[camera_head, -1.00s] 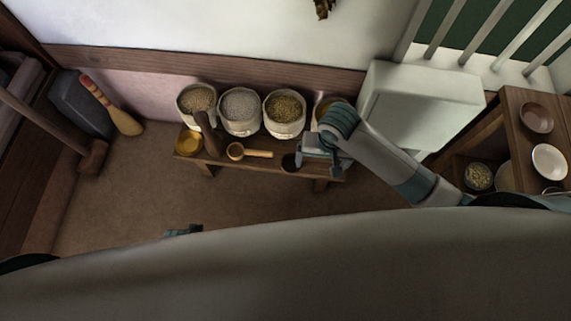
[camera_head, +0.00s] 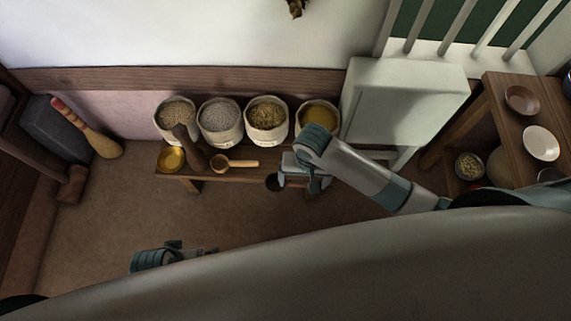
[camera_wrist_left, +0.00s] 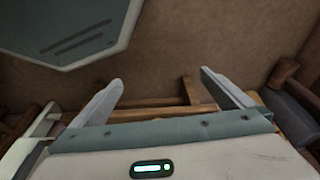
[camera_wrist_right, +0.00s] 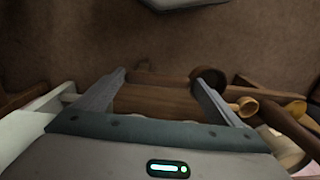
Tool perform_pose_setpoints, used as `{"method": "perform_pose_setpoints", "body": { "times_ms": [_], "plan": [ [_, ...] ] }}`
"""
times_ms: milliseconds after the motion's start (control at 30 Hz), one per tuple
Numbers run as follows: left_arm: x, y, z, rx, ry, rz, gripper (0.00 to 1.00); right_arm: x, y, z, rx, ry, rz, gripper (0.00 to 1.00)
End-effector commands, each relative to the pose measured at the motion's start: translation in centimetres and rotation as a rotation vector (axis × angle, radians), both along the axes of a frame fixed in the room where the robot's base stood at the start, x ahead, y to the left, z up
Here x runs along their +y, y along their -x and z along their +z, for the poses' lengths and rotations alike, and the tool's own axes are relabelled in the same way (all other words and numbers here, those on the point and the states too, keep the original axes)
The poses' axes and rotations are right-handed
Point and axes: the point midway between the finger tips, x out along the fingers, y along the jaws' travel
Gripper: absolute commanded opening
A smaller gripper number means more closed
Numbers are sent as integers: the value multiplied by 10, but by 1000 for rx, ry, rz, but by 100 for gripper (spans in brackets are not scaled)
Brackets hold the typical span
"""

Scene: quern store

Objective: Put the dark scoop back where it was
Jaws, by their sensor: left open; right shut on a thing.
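My right gripper (camera_head: 290,180) is shut on the dark scoop (camera_head: 272,183), whose round dark bowl sticks out to the left of the jaws. It is at the front edge of the low wooden bench (camera_head: 240,174), near its right end. In the right wrist view the scoop's bowl (camera_wrist_right: 209,77) shows by the right fingertip; its handle is hard to make out between the fingers. Its height above the bench is unclear. My left gripper (camera_head: 205,251) is open and empty over the floor in front of the bench; its spread fingers show in the left wrist view (camera_wrist_left: 160,78).
Four sacks, one yellow-filled (camera_head: 320,117), line the back of the bench. A white block (camera_head: 405,110) and a shelf with bowls (camera_head: 522,99) are right.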

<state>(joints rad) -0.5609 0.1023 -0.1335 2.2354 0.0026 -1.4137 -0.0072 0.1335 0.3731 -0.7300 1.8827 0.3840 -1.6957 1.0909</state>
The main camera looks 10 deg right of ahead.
Motion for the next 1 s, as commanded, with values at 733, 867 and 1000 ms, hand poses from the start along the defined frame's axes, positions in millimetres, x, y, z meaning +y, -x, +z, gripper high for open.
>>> {"method": "perform_pose_setpoints", "body": {
  "times_ms": [733,867,1000],
  "plan": [
    [-29,-17,12,-157,85,-28,100,-7,-107,-65,0,-1,-1,64],
    [-30,-18,13,-159,86,-30,100,-7,-108,-64,0,-1,-1,64],
    [-30,-17,13,-158,86,-30,100,-7,-107,-64,0,-1,-1,64]
  ]
}}
